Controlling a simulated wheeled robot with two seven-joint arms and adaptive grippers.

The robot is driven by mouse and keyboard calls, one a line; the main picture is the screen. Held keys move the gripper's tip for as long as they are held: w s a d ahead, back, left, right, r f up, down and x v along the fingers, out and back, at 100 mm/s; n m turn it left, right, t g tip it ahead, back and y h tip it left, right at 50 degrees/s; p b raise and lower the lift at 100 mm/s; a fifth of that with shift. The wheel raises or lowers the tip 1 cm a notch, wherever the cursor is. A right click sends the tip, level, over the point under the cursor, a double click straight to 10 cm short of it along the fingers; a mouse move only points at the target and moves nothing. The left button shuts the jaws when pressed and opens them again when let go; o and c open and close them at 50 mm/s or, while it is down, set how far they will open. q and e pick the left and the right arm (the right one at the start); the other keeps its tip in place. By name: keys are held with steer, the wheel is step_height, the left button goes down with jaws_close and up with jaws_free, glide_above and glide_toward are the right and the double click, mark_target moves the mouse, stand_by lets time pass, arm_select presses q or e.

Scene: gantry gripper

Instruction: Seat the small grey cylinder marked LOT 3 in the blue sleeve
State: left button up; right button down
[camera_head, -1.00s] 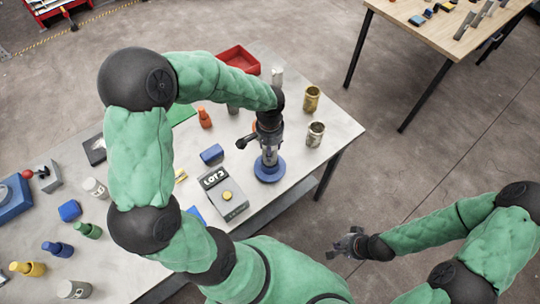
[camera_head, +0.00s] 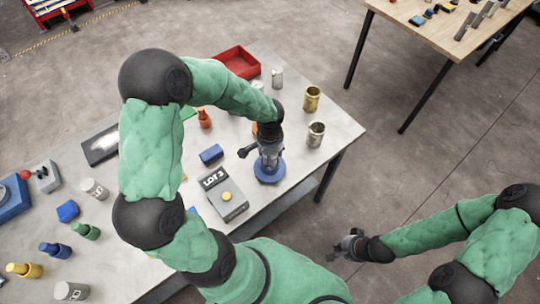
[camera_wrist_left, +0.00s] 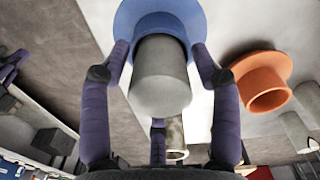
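The blue sleeve (camera_head: 269,175), with a wide flange, stands near the table's right front edge; in the wrist view its blue ring (camera_wrist_left: 150,14) is at the top. My left gripper (camera_head: 268,160) is upright right over it. In the wrist view its purple fingers (camera_wrist_left: 160,60) close round a plain grey cylinder (camera_wrist_left: 160,85), whose far end meets the blue ring. I cannot tell how deep it sits, and no marking shows on it. My right gripper (camera_head: 343,247) is empty with fingers spread, off the table.
An orange sleeve (camera_wrist_left: 262,85) stands close beside the blue one. A silver cup (camera_head: 316,134) and a brass cup (camera_head: 312,98) are to the right. A blue block (camera_head: 211,154) lies left, and a red tray (camera_head: 238,62) is at the back.

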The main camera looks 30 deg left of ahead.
stand_by(0.3)
arm_select(q)
steer(key=shift+r, duration=0.2)
step_height(320, 180, up, 12)
steer(key=p, duration=0.1)
steer(key=shift+p, duration=0.4)
steer(key=shift+f, duration=0.1)
